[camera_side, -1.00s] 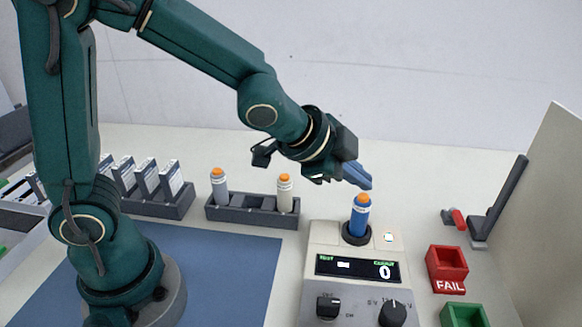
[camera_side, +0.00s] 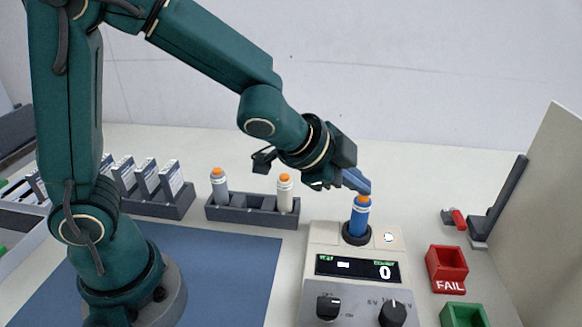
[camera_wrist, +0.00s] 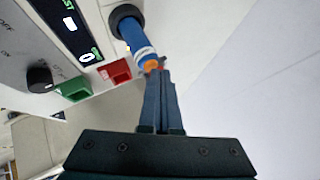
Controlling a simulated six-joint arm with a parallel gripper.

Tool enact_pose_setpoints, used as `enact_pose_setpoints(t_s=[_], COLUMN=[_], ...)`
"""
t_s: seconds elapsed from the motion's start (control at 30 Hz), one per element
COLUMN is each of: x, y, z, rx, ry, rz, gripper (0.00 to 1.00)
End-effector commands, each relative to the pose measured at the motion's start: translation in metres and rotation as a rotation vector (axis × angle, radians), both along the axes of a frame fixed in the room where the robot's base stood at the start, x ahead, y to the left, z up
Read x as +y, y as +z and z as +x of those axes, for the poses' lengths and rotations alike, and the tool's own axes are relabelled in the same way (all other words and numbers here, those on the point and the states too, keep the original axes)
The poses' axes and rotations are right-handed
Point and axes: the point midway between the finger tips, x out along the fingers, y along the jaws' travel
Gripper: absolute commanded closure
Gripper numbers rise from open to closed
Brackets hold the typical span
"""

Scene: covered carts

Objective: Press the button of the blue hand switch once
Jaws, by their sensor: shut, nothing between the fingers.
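The blue hand switch (camera_side: 361,218) stands upright in a dark round socket on the test box, with an orange button (camera_side: 362,199) on top. My gripper (camera_side: 366,189) is shut and empty, its blue-grey fingertips right at the top of the switch in the side view. In the wrist view the shut fingers (camera_wrist: 160,75) reach the orange button (camera_wrist: 151,66) and partly cover it, beside the blue body (camera_wrist: 132,35). I cannot tell whether they touch it. The test box (camera_side: 318,238) has a display (camera_side: 358,268) reading 0.
A dark rack (camera_side: 252,211) holds a grey-blue switch (camera_side: 219,186) and a white switch (camera_side: 285,193), both with orange tops. A red FAIL bin (camera_side: 447,268) and a green bin (camera_side: 464,315) stand right of the box. A grey panel (camera_side: 550,200) borders the right side.

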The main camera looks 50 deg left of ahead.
Motion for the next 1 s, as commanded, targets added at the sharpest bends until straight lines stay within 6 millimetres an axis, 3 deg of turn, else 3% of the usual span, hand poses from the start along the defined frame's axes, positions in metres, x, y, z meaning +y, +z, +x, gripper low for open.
enact_pose_setpoints(t_s=[0.57,1.0], x=[0.000,0.001], y=[-0.004,0.013], z=[0.000,0.000], rx=[0.002,0.001], ry=[0.000,0.001], rz=[0.002,0.001], gripper=[1.00,1.00])
